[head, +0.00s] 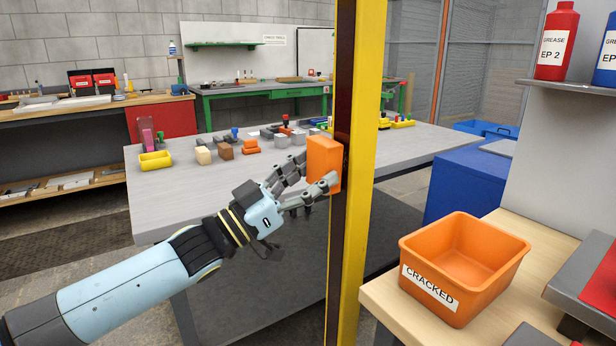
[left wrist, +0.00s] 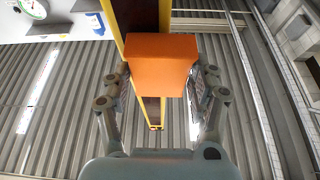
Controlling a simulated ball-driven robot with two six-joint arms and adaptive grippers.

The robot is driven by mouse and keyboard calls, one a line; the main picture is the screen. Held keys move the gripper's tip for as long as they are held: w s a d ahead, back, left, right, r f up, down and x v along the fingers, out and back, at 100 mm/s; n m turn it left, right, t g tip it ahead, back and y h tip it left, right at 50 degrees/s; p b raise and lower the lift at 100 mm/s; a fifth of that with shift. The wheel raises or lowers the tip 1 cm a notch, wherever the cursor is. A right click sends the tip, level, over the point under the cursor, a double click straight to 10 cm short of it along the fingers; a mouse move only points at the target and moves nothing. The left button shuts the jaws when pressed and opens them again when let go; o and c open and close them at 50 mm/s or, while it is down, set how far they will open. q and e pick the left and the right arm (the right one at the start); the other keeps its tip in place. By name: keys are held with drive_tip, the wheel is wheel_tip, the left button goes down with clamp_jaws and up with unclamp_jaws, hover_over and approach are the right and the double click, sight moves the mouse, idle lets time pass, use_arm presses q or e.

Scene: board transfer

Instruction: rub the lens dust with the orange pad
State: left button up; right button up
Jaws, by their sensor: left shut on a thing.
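My left gripper (head: 318,187) is shut on the orange pad (head: 323,163), an orange block. The left wrist view also shows the pad (left wrist: 160,62) between the two fingers of the left gripper (left wrist: 163,85). In the head view the pad is against or very close to the dark strip (head: 341,222) on the face of a yellow post (head: 364,130). I cannot tell whether they touch. This strip may be the lens; the pad covers part of it, and I cannot make out dust on it. My right gripper is not in view.
A grey table (head: 290,180) behind the post carries a yellow bin (head: 155,161) and several small blocks. At right, an orange bin (head: 437,292) labelled CRACKED stands on a wooden bench (head: 385,297). Red and blue bottles stand on a shelf above. The yellow post rises between table and bench.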

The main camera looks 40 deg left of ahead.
use_arm(q)
drive_tip(key=shift+w, duration=0.2)
drive_tip(key=shift+d, duration=0.15)
drive_tip(key=shift+s+d+r+p, duration=0.1)
drive_tip(key=shift+s+d+p, duration=0.35)
drive_tip(key=shift+d, duration=0.45)
drive_tip(key=shift+s+d+p, duration=0.35)
drive_tip(key=shift+s+d, duration=0.05)
drive_tip(key=shift+d, duration=0.45)
drive_tip(key=shift+w+a, duration=0.3)
drive_tip(key=shift+a, duration=0.3)
drive_tip(key=shift+w+a, duration=0.3)
drive_tip(key=shift+a, duration=0.35)
drive_tip(key=shift+w+a, duration=0.3)
drive_tip(key=shift+a, duration=0.3)
